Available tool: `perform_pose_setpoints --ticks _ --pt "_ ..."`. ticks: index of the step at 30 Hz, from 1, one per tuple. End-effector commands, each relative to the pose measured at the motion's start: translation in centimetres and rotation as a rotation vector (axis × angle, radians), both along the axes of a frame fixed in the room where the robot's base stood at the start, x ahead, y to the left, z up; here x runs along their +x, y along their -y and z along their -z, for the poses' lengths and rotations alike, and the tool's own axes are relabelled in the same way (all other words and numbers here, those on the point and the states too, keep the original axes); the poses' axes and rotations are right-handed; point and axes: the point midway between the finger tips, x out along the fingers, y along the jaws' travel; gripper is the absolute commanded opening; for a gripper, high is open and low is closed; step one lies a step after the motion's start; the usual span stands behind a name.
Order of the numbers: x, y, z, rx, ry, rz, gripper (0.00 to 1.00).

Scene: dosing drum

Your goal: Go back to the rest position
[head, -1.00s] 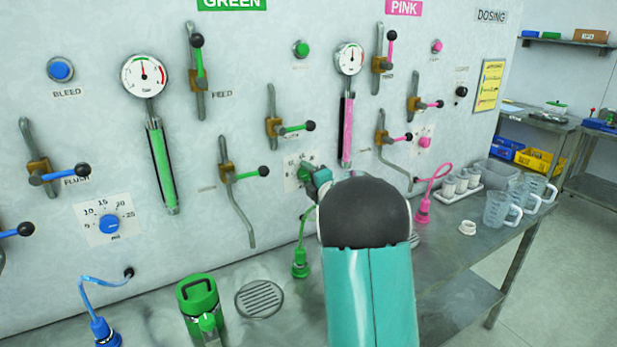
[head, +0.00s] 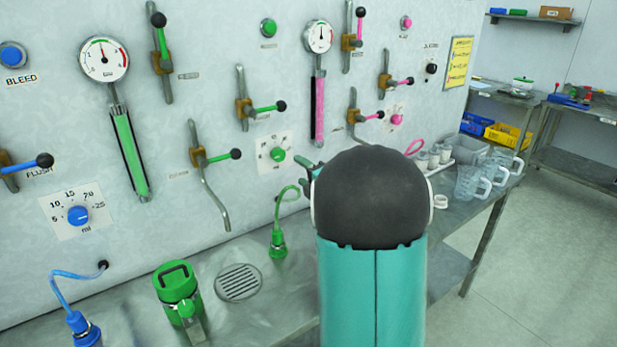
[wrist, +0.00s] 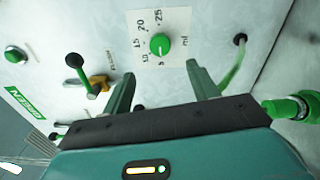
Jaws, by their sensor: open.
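My gripper (wrist: 158,92) is open and empty in the wrist view, its two dark green fingers apart. The green dosing dial (wrist: 160,44) on its white scale plate shows beyond the fingers, apart from them. In the head view the same dial (head: 277,154) is uncovered, just left of my arm. My arm fills the lower middle of the head view and hides most of the gripper; only a bit of it (head: 312,172) shows at the arm's upper left.
The wall panel carries levers, gauges and a blue dial (head: 78,215). On the bench stand a green canister (head: 176,284), a green hose nozzle (head: 278,243) and a drain grate (head: 239,282). Clear jugs (head: 470,182) stand to the right. The floor at right is clear.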

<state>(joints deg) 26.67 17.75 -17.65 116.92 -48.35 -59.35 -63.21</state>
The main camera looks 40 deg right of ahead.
Motion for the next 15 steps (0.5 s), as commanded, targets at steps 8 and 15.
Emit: perform_pose_setpoints --ticks 8,15 --pt "-2.3 -0.1 0.0 0.0 0.0 0.0 0.59" --pt "-2.3 -0.1 0.0 0.0 0.0 0.0 0.59"
